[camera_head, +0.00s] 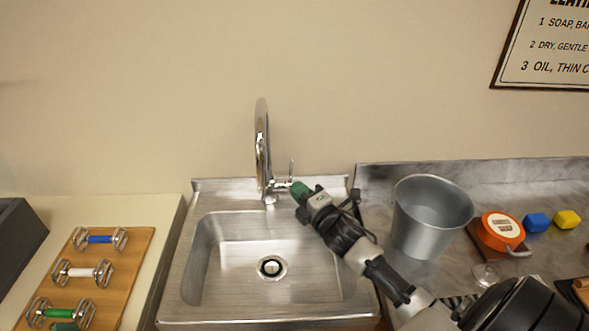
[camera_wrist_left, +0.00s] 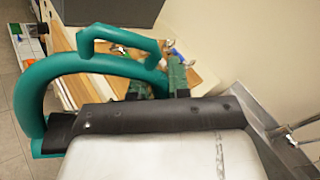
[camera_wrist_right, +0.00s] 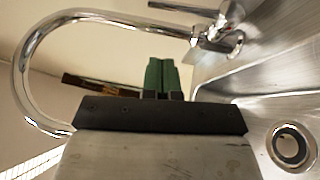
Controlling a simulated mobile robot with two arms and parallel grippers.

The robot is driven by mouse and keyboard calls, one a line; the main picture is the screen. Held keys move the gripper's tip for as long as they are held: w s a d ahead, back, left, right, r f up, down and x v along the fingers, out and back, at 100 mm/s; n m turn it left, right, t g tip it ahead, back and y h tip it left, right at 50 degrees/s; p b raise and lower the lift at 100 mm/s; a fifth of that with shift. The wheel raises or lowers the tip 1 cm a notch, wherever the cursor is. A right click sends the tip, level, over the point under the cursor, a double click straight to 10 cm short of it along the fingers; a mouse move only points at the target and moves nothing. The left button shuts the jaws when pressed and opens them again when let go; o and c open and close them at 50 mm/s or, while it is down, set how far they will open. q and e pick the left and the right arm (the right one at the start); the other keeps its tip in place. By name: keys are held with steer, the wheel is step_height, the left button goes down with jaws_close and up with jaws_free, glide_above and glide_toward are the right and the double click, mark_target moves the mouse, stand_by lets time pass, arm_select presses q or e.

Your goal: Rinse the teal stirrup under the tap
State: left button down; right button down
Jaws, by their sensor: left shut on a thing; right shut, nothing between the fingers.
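The teal stirrup (camera_wrist_left: 38,85) shows large in the left wrist view, an arched loop with a bar. My left gripper (camera_wrist_left: 177,76) is shut on it; the exact contact is partly hidden by the gripper body. My right gripper (camera_head: 297,189) is shut and empty beside the lever. In the right wrist view its green fingers (camera_wrist_right: 163,77) sit below the tap's curved pipe (camera_wrist_right: 40,45).
A wooden board (camera_head: 122,268) with several bits lies left of the sink.

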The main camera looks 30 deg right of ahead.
mark_target(290, 174)
arm_select(q)
steer(key=shift+w+r+p, duration=0.15)
steer(key=shift+r+p, duration=0.4)
steer(key=shift+r, duration=0.35)
arm_select(e)
steer(key=w+d, duration=0.2)
steer(key=w, duration=0.4)
steer(key=shift+d+r, duration=0.3)
steer(key=shift+d, duration=0.05)
steer(key=shift+s, duration=0.1)
arm_select(q)
steer(key=shift+s+f+b, duration=0.2)
steer(key=shift+f+b, duration=0.2)
steer(key=shift+f, duration=0.1)
steer(key=shift+s+r, duration=0.15)
arm_select(e)
steer(key=shift+w+d+r, duration=0.65)
steer(key=shift+w, duration=0.05)
